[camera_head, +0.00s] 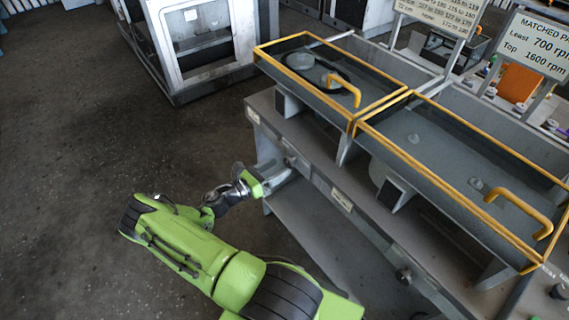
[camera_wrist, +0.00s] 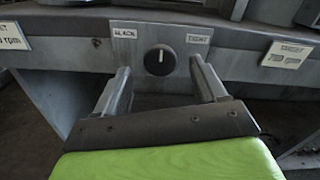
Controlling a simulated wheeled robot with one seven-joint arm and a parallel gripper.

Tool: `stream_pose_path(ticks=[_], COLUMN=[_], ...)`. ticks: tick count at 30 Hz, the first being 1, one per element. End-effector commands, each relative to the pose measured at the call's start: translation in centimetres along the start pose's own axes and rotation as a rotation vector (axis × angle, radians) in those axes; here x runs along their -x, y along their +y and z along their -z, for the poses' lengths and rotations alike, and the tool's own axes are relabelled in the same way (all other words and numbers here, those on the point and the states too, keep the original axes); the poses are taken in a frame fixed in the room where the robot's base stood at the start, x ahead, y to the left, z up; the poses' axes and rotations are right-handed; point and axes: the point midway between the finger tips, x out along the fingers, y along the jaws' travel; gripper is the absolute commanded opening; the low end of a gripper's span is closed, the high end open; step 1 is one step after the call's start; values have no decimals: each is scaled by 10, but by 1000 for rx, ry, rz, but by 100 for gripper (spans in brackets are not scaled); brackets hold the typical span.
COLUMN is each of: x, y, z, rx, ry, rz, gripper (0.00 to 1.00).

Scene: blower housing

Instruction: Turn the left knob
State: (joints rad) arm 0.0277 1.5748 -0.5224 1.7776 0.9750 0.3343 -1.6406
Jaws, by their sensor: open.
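The left knob (camera_wrist: 160,60) is a round black dial with a white pointer mark, set in the grey front panel. In the wrist view its pointer looks about upright. My gripper (camera_wrist: 160,80) is open, with one finger on each side of the knob in the picture. I cannot tell how far the fingertips are from the panel. In the head view my gripper (camera_head: 285,170) reaches the left part of the bench front and hides this knob. Another knob (camera_head: 404,275) shows further right along the front.
Labels (camera_wrist: 125,33) and (camera_wrist: 197,39) flank the knob. A plate (camera_wrist: 286,55) is further right. Two yellow-framed covers, left (camera_head: 300,40) and right (camera_head: 400,150), with handles, top the grey bench (camera_head: 335,185). Open floor (camera_head: 80,110) lies left.

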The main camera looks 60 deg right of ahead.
Motion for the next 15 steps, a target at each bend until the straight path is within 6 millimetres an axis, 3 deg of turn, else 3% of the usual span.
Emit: stream_pose_path(ticks=[3,6,15], x=[-24,-35,-40], y=[0,0,0], z=[1,1,0], rx=[-2,-2,-1], ry=[2,1,1], rz=[3,1,-1], gripper=[71,71,71])
